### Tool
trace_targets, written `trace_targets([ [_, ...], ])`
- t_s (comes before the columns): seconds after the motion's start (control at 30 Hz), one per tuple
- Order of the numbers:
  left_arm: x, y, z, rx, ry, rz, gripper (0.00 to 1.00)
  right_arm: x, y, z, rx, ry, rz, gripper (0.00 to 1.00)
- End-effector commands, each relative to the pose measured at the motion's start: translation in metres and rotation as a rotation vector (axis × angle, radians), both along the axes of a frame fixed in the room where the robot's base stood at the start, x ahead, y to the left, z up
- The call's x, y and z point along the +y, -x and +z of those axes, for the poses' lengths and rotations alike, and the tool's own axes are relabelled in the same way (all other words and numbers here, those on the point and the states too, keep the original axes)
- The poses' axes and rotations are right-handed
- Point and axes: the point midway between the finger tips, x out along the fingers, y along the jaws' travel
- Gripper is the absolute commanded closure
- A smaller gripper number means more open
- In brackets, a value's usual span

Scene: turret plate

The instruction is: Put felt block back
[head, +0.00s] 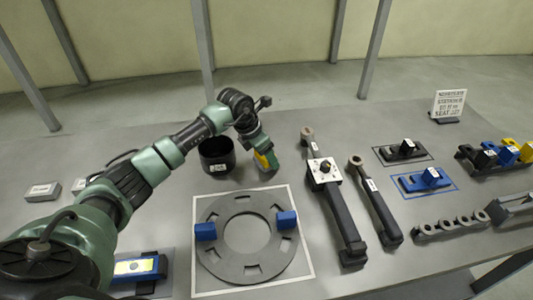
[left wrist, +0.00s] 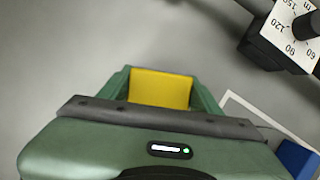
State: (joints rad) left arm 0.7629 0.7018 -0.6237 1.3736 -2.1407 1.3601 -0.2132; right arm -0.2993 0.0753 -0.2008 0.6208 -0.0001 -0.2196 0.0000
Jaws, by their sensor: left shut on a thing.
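My left gripper (head: 266,162) is shut on a yellow block, likely the felt block (head: 261,160), beside a black cup (head: 217,165). In the left wrist view the yellow block (left wrist: 160,88) shows between the green fingers of the gripper (left wrist: 162,90). Whether the block touches the table is unclear. The grey turret plate (head: 211,256), a slotted ring, lies on a white-edged square in front of the gripper. Two blue blocks sit on it, one at the left (head: 205,232) and one at the right (head: 287,220). My right gripper is not in view.
A long tool with a white dial (head: 323,170) and a second wrench (head: 375,200) lie right of the plate. Farther right are blue (head: 425,181) and black (head: 404,150) pieces in outlined squares, a grey holed rack (head: 450,225) and a sign (head: 449,104). The back middle table is clear.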

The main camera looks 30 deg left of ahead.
Motion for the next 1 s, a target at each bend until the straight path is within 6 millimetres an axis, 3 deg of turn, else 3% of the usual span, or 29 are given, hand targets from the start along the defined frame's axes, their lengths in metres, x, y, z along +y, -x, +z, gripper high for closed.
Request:
trace_targets([
  [0.13,0.000,0.000,-0.003,0.000,0.000,0.000,0.74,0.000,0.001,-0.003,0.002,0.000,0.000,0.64],
  [0.17,0.000,0.000,-0.003,0.000,0.000,0.000,0.34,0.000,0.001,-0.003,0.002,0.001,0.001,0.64],
  [0.23,0.000,0.000,-0.002,0.000,0.000,0.000,0.15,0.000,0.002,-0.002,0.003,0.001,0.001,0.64],
  [0.67,0.002,0.001,0.004,-0.002,-0.001,0.000,0.15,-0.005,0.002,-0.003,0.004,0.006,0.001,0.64],
  [1.0,0.015,0.023,0.065,-0.005,-0.003,0.000,0.15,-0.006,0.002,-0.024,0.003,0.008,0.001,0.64],
])
